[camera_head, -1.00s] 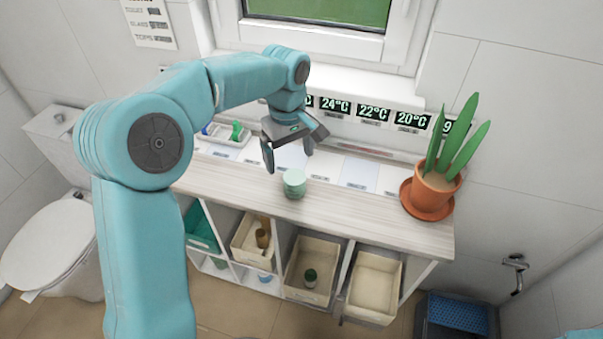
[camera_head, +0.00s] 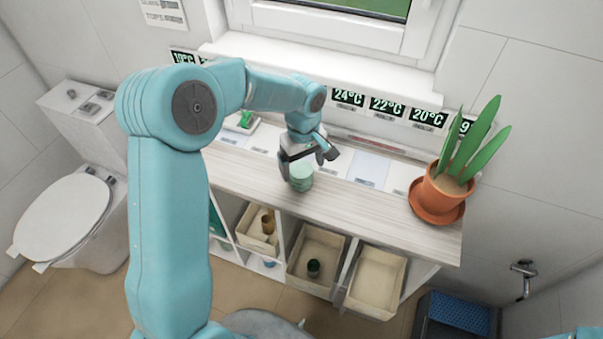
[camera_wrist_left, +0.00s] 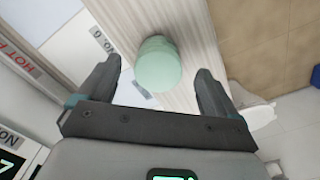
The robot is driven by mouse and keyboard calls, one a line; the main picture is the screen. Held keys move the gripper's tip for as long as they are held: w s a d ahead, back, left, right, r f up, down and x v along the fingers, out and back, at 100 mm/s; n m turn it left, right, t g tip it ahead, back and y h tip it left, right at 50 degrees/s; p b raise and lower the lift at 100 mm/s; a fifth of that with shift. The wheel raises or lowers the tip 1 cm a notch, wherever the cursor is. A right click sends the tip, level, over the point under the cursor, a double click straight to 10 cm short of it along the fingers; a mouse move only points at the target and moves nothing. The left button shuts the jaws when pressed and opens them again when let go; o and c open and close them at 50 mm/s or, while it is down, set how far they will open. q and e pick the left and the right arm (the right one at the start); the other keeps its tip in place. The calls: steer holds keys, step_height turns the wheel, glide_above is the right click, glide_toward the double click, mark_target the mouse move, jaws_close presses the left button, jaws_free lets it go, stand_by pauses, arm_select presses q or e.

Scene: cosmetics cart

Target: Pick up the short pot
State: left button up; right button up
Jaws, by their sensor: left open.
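The short pot (camera_head: 301,178) is a pale green, round, low jar on the wooden cart top. My left gripper (camera_head: 304,166) is open right at the pot, partly in front of it in the head view. In the left wrist view the pot (camera_wrist_left: 158,64) lies between and slightly beyond the two spread fingers of the gripper (camera_wrist_left: 162,82). Clear gaps show between the pot and both fingers there. The right gripper is not in view.
A potted plant (camera_head: 437,196) stands at the right end of the cart top (camera_head: 365,208). Temperature signs (camera_head: 387,106) line the back. Open bins (camera_head: 376,284) sit below, some holding small jars. The top between pot and plant is clear.

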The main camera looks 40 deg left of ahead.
mark_target(302, 171)
arm_select(q)
steer(key=shift+s+d+f, duration=0.1)
steer(key=shift+d+f, duration=0.05)
steer(key=shift+f, duration=0.35)
steer(key=f, duration=0.1)
steer(key=f+p, duration=0.1)
steer(key=f, duration=0.2)
steer(key=shift+w+a+f+p, duration=0.1)
steer(key=shift+w+a+p, duration=0.15)
steer(key=shift+a+p, duration=0.15)
steer(key=shift+f, duration=0.25)
steer(key=shift+s+d, duration=0.1)
steer(key=shift+d, duration=0.05)
steer(key=c, duration=1)
steer(key=shift+c, duration=0.2)
